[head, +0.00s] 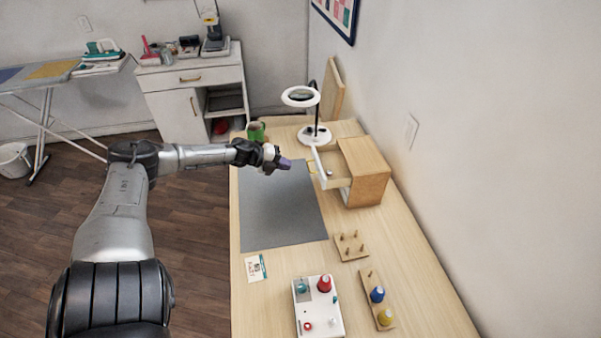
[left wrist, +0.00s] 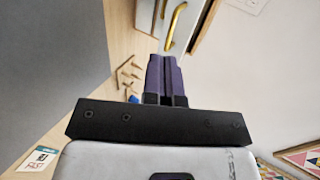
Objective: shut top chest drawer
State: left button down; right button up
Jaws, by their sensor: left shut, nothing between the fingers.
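The small wooden chest (head: 368,188) stands on the table against the right wall. Its top drawer (head: 335,180) is pulled out to the left, with a pale front, a brass handle (head: 311,167) and a small item inside. My left gripper (head: 287,164) is shut and empty, its purple fingertips just left of the drawer front with a gap between. In the left wrist view the closed fingers (left wrist: 166,75) point toward the pale drawer front and its brass handle (left wrist: 175,18). My right gripper is not in view.
A white magnifier lamp (head: 313,135) stands just behind the drawer. A grey mat (head: 280,215) lies under my left gripper. A peg board (head: 350,246), a spool rack (head: 372,290) and a white tray (head: 310,318) lie nearer. A green can (head: 256,131) stands at the back left.

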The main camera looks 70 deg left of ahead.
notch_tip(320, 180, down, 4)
jog(key=b, duration=0.2)
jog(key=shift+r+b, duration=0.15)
jog(key=shift+b, duration=0.2)
pick_arm(q)
jog(key=shift+w+r+b+x, duration=0.15)
jog(key=shift+b+x, duration=0.3)
jog(key=shift+x, duration=0.9)
jog(key=shift+w+r+b+x, duration=0.1)
jog(key=shift+r+b+x, duration=0.25)
jog(key=shift+x, duration=1)
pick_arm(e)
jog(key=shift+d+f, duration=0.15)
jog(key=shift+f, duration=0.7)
